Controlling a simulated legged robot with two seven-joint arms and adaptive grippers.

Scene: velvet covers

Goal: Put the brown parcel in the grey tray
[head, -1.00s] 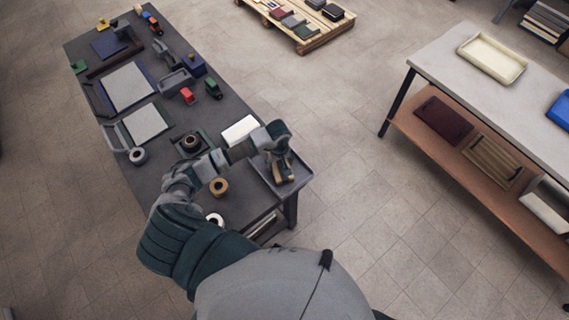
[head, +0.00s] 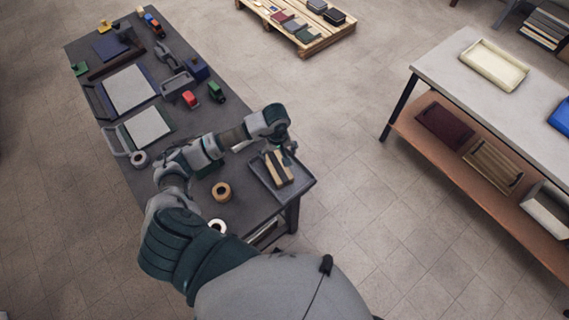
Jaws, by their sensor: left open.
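The brown parcel (head: 273,170), tan with a dark band, lies in the grey tray (head: 262,182) at the near right corner of the dark table. It looks tilted slightly in the picture and sits inside the tray's rim. My left gripper (head: 291,150) is open, just above and beside the parcel's far end. It looks apart from the parcel, though the small gap is hard to judge. My left arm reaches across the table from the lower left. My right gripper is out of view.
A tan tape roll (head: 221,191) and a white roll (head: 217,226) lie left of the tray. A red toy (head: 190,99) and a green toy (head: 216,91) stand farther back. My arm mostly hides a white block.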

